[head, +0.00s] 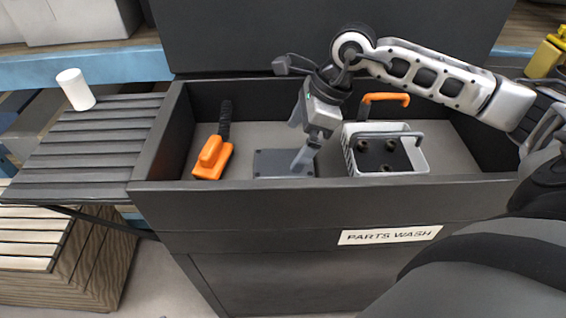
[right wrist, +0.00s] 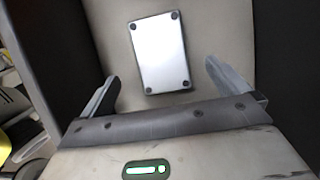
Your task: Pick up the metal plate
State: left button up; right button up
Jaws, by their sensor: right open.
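The metal plate (head: 270,164) lies flat on the floor of the parts wash basin, dark grey in the head view. In the right wrist view the metal plate (right wrist: 158,52) is a silver rectangle with a dark round spot at each corner. My right gripper (head: 296,146) is open above the plate and partly covers it in the head view. In the right wrist view my right gripper (right wrist: 162,72) has its fingers spread wider than the plate, one on each side, with nothing between them. My left gripper is not in view.
The dark basin (head: 330,195) has raised walls around the plate. An orange tool with a black handle (head: 212,155) lies left of the plate. A white basket (head: 385,172) with dark round parts stands right. A white cup (head: 75,89) stands on the slatted side shelf (head: 95,140).

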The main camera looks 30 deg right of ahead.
aim_at(283, 162)
jog(key=shift+p+x, duration=0.4)
jog(key=shift+x, duration=2.75)
jog(key=shift+w, duration=0.1)
jog(key=c, duration=1.3)
